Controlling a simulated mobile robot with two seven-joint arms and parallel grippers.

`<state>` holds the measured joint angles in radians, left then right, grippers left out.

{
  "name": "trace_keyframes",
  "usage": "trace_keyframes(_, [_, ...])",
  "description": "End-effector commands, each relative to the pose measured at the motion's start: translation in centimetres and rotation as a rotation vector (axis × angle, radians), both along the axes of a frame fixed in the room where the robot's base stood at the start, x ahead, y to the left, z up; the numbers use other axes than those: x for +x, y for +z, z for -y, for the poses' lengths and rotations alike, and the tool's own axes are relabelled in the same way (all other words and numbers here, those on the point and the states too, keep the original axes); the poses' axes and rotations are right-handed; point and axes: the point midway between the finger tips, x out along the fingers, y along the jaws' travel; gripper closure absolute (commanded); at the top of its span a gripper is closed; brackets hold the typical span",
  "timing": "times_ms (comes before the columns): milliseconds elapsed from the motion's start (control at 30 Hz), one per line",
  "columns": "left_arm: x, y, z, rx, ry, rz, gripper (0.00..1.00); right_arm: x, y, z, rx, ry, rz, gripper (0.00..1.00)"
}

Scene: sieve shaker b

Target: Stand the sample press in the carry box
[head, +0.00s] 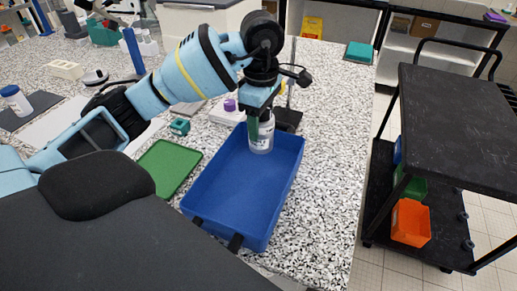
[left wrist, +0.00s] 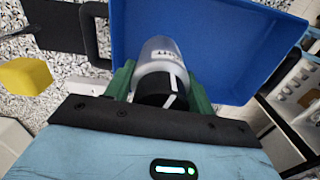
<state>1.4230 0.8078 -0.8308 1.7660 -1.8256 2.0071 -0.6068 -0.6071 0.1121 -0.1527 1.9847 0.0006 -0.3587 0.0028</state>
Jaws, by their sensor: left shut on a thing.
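The sample press (head: 261,136) is a pale, clear cylinder with lettering on its side; it also shows in the left wrist view (left wrist: 162,57), with a black end toward the camera. My left gripper (head: 259,118) is shut on it, with green fingers on both sides (left wrist: 160,85). The press hangs roughly upright over the far end of the blue carry box (head: 235,190). Whether its bottom touches the box floor cannot be told. The rest of the box looks empty. My right gripper is not in view.
A green tray (head: 165,167) lies left of the box, with a small green item (head: 180,127) behind it. A dark stand (head: 288,118) is just behind the box. A black cart (head: 455,110) stands to the right, beyond the counter edge. Counter right of the box is clear.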

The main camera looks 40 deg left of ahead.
Motion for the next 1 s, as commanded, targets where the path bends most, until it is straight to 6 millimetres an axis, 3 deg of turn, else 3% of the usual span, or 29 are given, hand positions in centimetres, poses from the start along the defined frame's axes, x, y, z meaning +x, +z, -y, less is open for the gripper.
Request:
trace_keyframes(133, [-0.1, -2.4, 0.0, -0.002, 0.000, -0.003, 0.85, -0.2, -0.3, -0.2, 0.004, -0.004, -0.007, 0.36])
trace_keyframes(467, [0.0, -3.3, 0.0, -0.001, 0.001, 0.002, 0.85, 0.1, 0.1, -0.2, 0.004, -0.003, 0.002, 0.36])
trace_keyframes(767, [0.0, -6.6, 0.0, -0.001, 0.001, 0.002, 0.85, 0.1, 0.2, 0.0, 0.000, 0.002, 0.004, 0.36])
trace_keyframes(1000, [0.0, -6.8, 0.0, 0.000, 0.001, 0.004, 0.85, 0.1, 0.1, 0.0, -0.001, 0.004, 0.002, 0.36])
